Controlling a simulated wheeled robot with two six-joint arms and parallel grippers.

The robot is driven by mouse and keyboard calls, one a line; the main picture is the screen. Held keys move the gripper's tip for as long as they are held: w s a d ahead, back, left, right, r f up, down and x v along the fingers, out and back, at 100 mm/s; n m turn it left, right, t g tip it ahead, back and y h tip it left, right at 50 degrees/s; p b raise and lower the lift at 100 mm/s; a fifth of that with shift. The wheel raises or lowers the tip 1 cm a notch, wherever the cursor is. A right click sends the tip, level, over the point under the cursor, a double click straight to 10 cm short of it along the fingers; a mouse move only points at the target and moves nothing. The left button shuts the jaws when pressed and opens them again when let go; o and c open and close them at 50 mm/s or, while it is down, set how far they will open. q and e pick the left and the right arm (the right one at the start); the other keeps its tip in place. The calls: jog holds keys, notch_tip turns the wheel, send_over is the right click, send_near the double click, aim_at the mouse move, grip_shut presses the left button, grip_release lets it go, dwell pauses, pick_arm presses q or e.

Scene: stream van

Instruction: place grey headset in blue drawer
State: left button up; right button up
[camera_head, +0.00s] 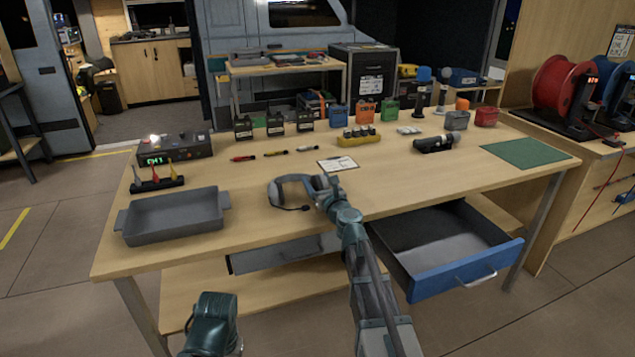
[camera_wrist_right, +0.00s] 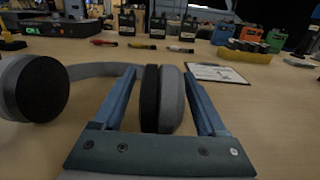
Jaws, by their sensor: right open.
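The grey headset (camera_head: 290,181) lies on the wooden table near its front edge, with its thin microphone arm toward the front. My right gripper (camera_head: 322,186) is at the headset's right ear cup. In the right wrist view the open fingers of my right gripper (camera_wrist_right: 166,98) stand on both sides of that ear cup (camera_wrist_right: 165,98); the other ear cup (camera_wrist_right: 36,88) lies to the left. The blue drawer (camera_head: 464,274) is pulled out under the table's right part, and its grey inside looks empty. My left arm (camera_head: 211,325) shows at the bottom, but its fingers cannot be made out.
A grey tray (camera_head: 175,216) stands on the table's left. A closed grey drawer (camera_head: 285,253) is under the middle. A clipboard (camera_head: 338,163) lies just behind the headset. A black microphone (camera_head: 436,143) and a green mat (camera_head: 530,152) are to the right. Several batteries and bottles line the back.

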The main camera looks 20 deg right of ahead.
jog(key=s, duration=1.3)
jog(key=shift+s+d+r, duration=0.1)
jog(key=shift+s+d, duration=0.2)
jog(key=shift+s, duration=0.05)
jog(key=shift+o, duration=0.4)
